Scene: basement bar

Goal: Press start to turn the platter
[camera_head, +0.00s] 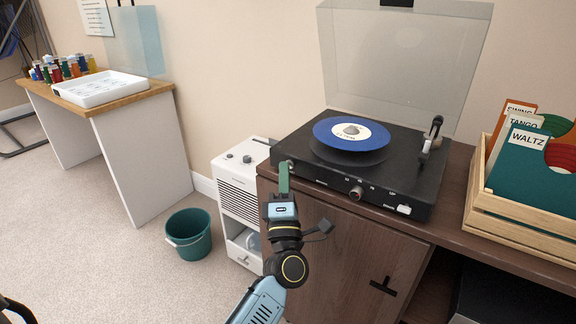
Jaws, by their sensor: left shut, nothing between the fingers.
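A black record player (400,185) stands on a dark wooden cabinet, its clear lid (400,60) raised. A blue record with a cream label (335,136) lies on the platter. The tonearm (432,135) is at the right of the deck. Along the front are a round knob (356,192), small markings and a white button (404,209) near the right corner. My left gripper (284,172) is shut and empty, at the deck's front left corner. Whether its tips touch the deck, I cannot tell. My right gripper is not in view.
A wooden crate (515,215) with record sleeves marked Swing, Tango and Waltz stands right of the player. A white appliance (238,185) and a green bucket (189,236) are on the floor at left. A side table (125,91) holds a white tray and several small bottles.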

